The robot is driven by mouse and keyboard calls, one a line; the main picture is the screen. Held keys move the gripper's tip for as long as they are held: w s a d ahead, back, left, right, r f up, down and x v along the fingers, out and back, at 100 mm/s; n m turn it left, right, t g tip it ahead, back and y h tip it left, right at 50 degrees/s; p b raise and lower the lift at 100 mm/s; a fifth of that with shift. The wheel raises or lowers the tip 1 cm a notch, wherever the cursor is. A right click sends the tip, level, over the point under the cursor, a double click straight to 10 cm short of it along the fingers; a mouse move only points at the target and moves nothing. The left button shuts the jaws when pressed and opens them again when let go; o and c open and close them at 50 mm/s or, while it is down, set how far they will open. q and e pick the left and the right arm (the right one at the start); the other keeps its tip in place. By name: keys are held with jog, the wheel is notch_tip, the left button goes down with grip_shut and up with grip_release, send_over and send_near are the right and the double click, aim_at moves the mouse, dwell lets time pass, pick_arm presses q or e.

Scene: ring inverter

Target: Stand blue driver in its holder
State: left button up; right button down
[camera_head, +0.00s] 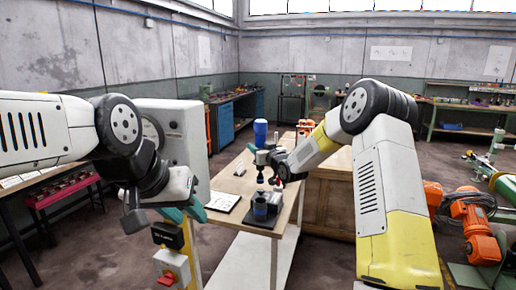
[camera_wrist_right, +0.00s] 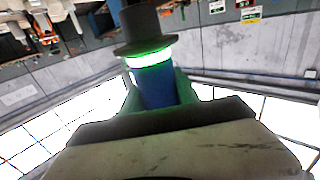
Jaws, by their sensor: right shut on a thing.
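The blue driver (camera_head: 260,132) is upright in the head view, its blue body above my right gripper (camera_head: 263,158) and a dark end below it. My right gripper is shut on it. In the right wrist view the driver (camera_wrist_right: 156,88) sits between the fingers, with a glowing green ring and a dark disc-shaped end. The holder (camera_head: 262,217), a dark base with round cups, stands on the table below. The driver's lower end appears above it, apart; exact alignment is unclear. My left gripper (camera_head: 184,211) hangs left of the table, teal fingers apart, seemingly empty.
The wooden table (camera_head: 233,184) carries a flat white panel (camera_head: 221,201) left of the holder. A grey machine housing (camera_head: 180,130) stands at left, near my left arm. A wooden crate (camera_head: 329,205) is right of the table. Orange equipment (camera_head: 474,225) is further right.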

jog(key=shift+r, duration=0.2)
jog(key=shift+f, duration=8.5)
